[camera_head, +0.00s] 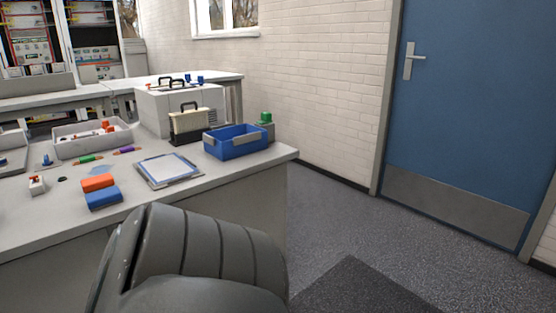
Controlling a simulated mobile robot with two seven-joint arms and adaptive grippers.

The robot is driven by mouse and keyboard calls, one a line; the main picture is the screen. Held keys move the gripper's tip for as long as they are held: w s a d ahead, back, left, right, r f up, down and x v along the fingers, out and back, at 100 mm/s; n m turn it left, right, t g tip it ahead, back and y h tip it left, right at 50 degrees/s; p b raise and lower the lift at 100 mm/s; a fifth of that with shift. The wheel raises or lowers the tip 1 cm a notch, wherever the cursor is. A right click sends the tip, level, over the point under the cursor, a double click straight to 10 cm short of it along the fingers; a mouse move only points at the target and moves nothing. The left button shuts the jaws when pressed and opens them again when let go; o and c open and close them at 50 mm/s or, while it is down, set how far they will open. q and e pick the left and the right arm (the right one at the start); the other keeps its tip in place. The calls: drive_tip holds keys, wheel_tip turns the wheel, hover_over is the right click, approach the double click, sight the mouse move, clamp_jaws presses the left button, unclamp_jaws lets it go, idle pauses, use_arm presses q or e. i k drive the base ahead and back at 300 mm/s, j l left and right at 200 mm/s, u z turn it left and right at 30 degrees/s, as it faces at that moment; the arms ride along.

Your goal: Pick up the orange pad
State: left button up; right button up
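The orange pad (98,183) lies on the light grey table (228,188) at the left of the head view. A blue pad (103,199) lies right in front of it, touching it or very close. A large dark grey link of my own arm fills the bottom middle, in front of the table. No gripper fingers show, so neither gripper can be placed relative to the pad.
A clipboard with paper (168,169) lies right of the pads, with a blue bin (235,141) behind it. Markers (88,159), a grey tray (92,140) and a small white item (37,184) are nearby. A blue door (465,110) stands at right beyond open floor.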

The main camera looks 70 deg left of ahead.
sight(104, 181)
drive_tip(key=i+u, duration=0.15)
drive_tip(key=u, duration=1.55)
